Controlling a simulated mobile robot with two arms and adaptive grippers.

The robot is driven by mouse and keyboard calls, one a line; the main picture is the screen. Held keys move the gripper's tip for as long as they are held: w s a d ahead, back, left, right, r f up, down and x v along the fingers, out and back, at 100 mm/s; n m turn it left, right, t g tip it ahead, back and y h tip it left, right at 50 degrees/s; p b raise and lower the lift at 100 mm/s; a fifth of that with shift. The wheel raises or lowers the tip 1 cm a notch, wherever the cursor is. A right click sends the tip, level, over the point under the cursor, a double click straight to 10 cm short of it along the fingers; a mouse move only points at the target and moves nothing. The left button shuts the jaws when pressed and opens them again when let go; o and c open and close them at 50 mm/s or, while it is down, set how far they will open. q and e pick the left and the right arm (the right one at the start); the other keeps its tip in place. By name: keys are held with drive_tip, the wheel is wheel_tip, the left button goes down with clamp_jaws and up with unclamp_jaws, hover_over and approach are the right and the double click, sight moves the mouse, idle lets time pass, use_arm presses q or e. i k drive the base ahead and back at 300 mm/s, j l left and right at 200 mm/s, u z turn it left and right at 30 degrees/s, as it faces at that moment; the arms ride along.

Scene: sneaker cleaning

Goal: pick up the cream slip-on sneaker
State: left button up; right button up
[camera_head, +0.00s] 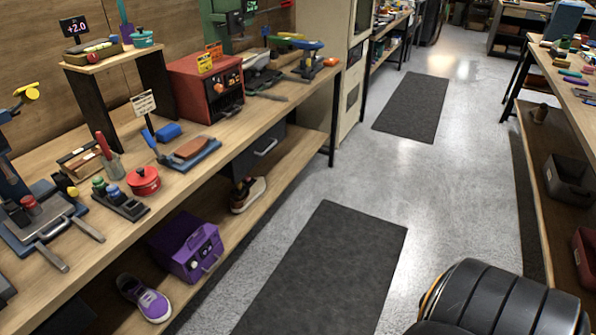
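On the lower shelf of the left workbench, a shoe with a pale cream sole and front and a dark, brownish opening (250,196) lies under the bench top. It is small and partly in shadow, so I cannot tell for sure that it is the cream slip-on. A purple shoe with a white sole (147,299) lies nearer on the same shelf, left of a purple box (188,247). Neither of my grippers can be made out in the head view. A black ribbed part of my own body fills the bottom right corner.
The left workbench (262,122) carries a red pot (143,181), a red machine (205,88) and several tools. Dark mats (323,265) lie on the clear grey aisle floor. Another bench (560,87) with a lower shelf stands at right.

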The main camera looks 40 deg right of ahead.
sight(241, 200)
drive_tip(key=z, duration=1)
drive_tip(key=u, duration=0.55)
drive_tip(key=i+l+u, duration=0.15)
drive_tip(key=l+u, duration=0.15)
drive_tip(key=i+l+u, duration=0.1)
drive_tip(key=l+u, duration=0.2)
drive_tip(key=i+l+u, duration=0.1)
drive_tip(key=l+u, duration=0.55)
drive_tip(key=i+l, duration=0.05)
drive_tip(key=l, duration=0.05)
